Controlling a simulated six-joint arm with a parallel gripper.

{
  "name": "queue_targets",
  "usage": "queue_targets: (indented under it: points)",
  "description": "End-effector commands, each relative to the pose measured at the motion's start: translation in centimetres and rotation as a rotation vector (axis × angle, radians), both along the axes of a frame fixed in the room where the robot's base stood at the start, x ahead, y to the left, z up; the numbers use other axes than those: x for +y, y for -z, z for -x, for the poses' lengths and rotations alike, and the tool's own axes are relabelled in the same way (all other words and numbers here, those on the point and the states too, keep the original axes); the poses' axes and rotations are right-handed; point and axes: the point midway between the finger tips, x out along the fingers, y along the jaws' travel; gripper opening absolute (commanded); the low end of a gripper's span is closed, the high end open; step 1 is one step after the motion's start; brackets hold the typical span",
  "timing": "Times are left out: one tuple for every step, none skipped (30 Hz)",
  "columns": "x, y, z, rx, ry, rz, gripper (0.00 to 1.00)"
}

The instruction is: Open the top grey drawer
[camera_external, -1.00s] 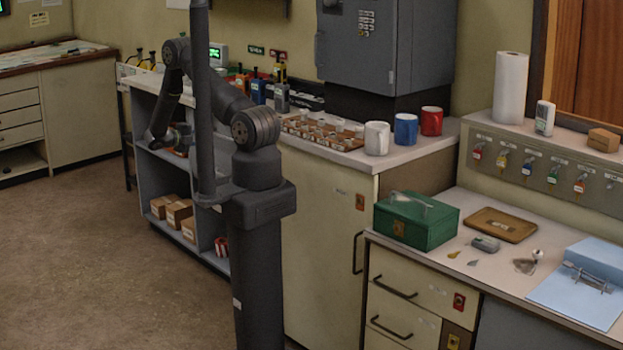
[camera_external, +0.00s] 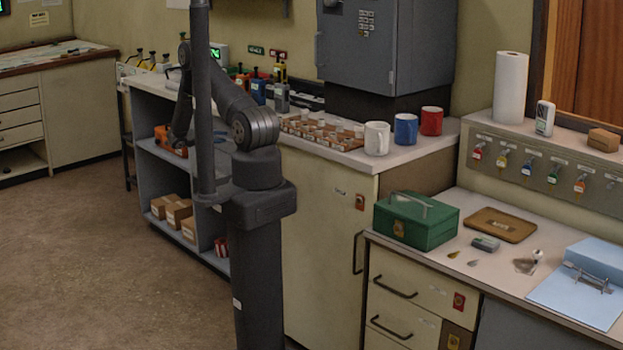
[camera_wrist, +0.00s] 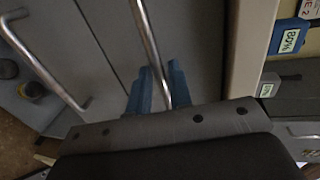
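The top grey drawer (camera_wrist: 203,45) fills the middle of the wrist view, beside the cream counter edge. Its metal bar handle (camera_wrist: 145,28) runs down to my gripper (camera_wrist: 159,80). The two blue fingers stand close together, one on each side of the handle bar. Whether they press on it is unclear. The drawer front looks flush with the unit around it. In the outside view my arm hides the drawer and most of my gripper, low at the far side of the shelf unit.
A second grey front with a bar handle (camera_wrist: 42,62) lies to the left in the wrist view. Labelled items (camera_wrist: 287,40) stand on the counter at the right. In the outside view, cardboard boxes (camera_external: 178,213) sit on the lower shelf. The floor (camera_external: 90,260) at the left is clear.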

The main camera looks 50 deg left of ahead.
Motion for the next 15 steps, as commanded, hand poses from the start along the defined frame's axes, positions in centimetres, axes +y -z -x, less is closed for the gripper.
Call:
queue_targets:
  points:
    - [0.0,0.0,0.0,0.0,0.0,0.0,0.09]
    - [0.0,0.0,0.0,0.0,0.0,0.0,0.03]
    - [0.0,0.0,0.0,0.0,0.0,0.0,0.0]
    - [0.0,0.0,0.0,0.0,0.0,0.0,0.0]
    - [0.0,0.0,0.0,0.0,0.0,0.0,0.0]
    - [0.0,0.0,0.0,0.0,0.0,0.0,0.0]
    - [0.0,0.0,0.0,0.0,0.0,0.0,0.0]
    - [0.0,0.0,0.0,0.0,0.0,0.0,0.0]
    - [0.0,0.0,0.1,0.0,0.0,0.0,0.0]
    - [0.0,0.0,0.1,0.0,0.0,0.0,0.0]
    - [0.0,0.0,0.2,0.0,0.0,0.0,0.0]
    - [0.0,0.0,0.4,0.0,-0.001,0.0,0.0]
    - [0.0,0.0,0.5,0.0,-0.001,0.0,0.0]
    - [0.0,0.0,0.8,0.0,-0.001,0.0,0.0]
    - [0.0,0.0,1.1,0.0,-0.001,0.0,0.0]
